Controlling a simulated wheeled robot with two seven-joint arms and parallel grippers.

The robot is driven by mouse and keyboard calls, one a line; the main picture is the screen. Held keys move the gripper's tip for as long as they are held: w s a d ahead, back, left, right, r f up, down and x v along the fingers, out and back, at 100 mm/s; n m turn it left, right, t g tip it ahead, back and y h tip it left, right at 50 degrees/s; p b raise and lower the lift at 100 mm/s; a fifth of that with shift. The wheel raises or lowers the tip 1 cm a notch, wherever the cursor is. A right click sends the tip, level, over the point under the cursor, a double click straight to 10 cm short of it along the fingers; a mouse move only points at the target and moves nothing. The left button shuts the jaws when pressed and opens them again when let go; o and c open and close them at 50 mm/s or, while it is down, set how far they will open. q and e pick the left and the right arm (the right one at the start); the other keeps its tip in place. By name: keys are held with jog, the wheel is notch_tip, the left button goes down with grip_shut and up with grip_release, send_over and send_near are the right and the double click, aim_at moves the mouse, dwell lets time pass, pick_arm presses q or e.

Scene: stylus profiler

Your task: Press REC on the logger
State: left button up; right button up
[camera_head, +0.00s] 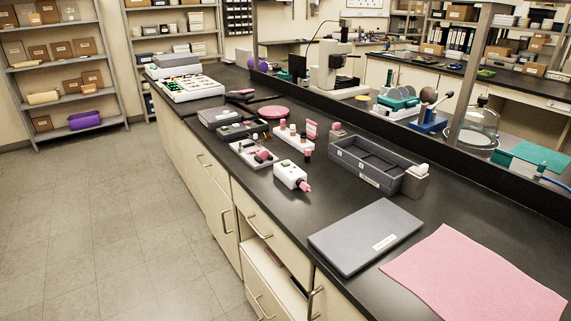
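No part clearly marked REC can be read in the head view. A flat grey case (366,236) with a white label lies closer on the bench. Neither my left nor my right gripper is in view.
The black bench (270,205) also holds a pink mat (470,281), a grey divided tray (366,169), white trays of small parts (253,154) and a white panel unit (190,88) at the far end. Bare bench lies around the white device. Open floor (110,220) is at left.

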pick_arm(q)
grip_shut()
dwell(1.4)
